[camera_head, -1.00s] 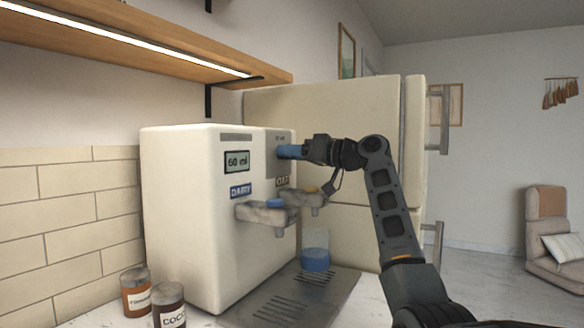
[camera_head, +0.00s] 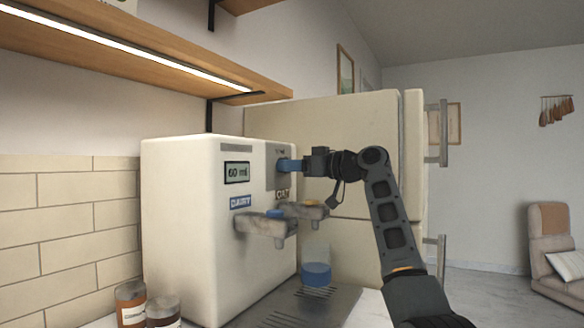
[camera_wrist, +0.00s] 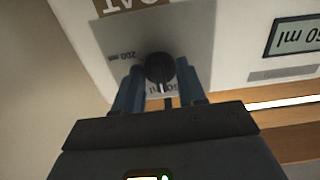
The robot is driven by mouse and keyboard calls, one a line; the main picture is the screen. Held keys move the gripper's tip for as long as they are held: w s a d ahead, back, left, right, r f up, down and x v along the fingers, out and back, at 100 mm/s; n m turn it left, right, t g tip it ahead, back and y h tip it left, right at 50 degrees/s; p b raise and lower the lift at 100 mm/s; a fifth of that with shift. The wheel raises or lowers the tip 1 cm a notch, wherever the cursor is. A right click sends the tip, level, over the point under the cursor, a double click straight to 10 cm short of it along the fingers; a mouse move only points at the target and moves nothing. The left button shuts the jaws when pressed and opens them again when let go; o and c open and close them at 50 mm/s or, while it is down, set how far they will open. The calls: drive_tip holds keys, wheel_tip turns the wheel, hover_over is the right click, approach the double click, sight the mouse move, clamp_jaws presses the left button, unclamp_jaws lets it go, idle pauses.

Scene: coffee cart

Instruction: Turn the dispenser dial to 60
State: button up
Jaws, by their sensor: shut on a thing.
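The white dispenser (camera_head: 185,230) stands on the counter, with a display (camera_head: 237,172) that reads 60 ml. The display also shows upside down in the wrist view (camera_wrist: 294,38). The black round dial (camera_wrist: 159,68) sits on a grey panel beside "200 ml" and partly covered small lettering. My gripper (camera_head: 284,165) is at the panel on the dispenser's front. In the wrist view its blue fingers (camera_wrist: 159,84) stand on both sides of the dial and are shut on it. In the head view the fingers hide the dial.
Two spouts, dairy (camera_head: 262,226) and oat (camera_head: 305,210), jut out below the panel. A clear cup with blue at its base (camera_head: 316,273) stands on the drip tray (camera_head: 325,303). Two jars (camera_head: 131,303) stand at the front left. A fridge (camera_head: 345,130) is behind.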

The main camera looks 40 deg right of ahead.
drive_tip(key=o, duration=1.1)
drive_tip(key=shift+c, duration=0.2)
drive_tip(key=shift+v, duration=3.9)
